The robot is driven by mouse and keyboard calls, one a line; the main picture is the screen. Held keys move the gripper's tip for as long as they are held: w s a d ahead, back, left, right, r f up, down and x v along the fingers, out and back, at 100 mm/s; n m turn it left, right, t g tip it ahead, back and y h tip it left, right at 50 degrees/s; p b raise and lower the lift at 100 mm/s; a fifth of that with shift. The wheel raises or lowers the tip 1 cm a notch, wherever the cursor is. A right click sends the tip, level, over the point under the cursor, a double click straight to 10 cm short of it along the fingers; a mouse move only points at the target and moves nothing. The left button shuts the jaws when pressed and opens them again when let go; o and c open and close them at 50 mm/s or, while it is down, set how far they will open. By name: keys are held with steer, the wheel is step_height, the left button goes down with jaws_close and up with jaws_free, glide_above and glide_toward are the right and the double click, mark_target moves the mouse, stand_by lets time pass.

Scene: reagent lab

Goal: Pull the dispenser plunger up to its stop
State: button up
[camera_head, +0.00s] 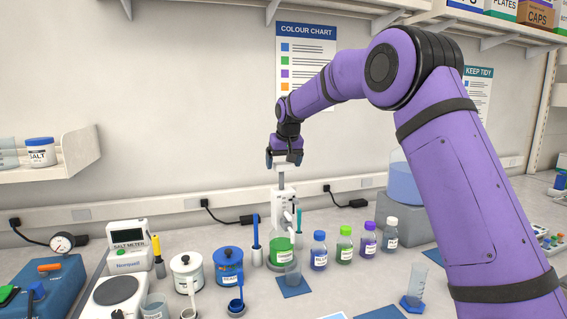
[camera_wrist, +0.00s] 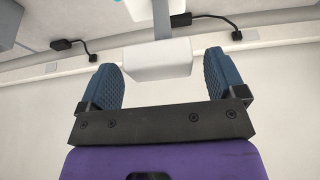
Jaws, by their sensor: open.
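The dispenser (camera_head: 283,215) stands upright on a bottle of green liquid (camera_head: 279,247) in the middle of the bench. Its plunger (camera_head: 281,181) shows as a thin grey rod rising from the white body. In the wrist view the plunger's white block-shaped top (camera_wrist: 157,61) sits at the end of the grey rod (camera_wrist: 161,20). My gripper (camera_head: 284,161) points down directly above the dispenser. In the wrist view my gripper (camera_wrist: 160,66) is open, with one blue ribbed finger on each side of the white top. In the head view the gripper largely hides the plunger top.
Capped bottles (camera_head: 343,244) stand right of the dispenser, with a blue pipette-like tool (camera_head: 256,242) close at its left. A small beaker stands on a blue mat (camera_head: 293,286) in front. Tubs (camera_head: 228,267) and a salt meter (camera_head: 128,246) are left. The wall is behind.

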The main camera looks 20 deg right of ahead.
steer(key=v, duration=1)
steer(key=shift+r, duration=0.4)
steer(key=shift+s, duration=0.15)
steer(key=s+d+r, duration=0.2)
steer(key=s, duration=1.1)
steer(key=s+d+r, duration=0.2)
steer(key=s, duration=1.1)
steer(key=s+d+f, duration=0.1)
steer(key=s+f, duration=0.5)
steer(key=s, duration=0.6)
steer(key=s+d+f, duration=0.1)
steer(key=s+f, duration=0.4)
steer(key=s, duration=0.6)
steer(key=shift+s+d+f+m+t, duration=0.15)
steer(key=shift+s+f+m+t, duration=0.15)
steer(key=shift+s+f, duration=0.1)
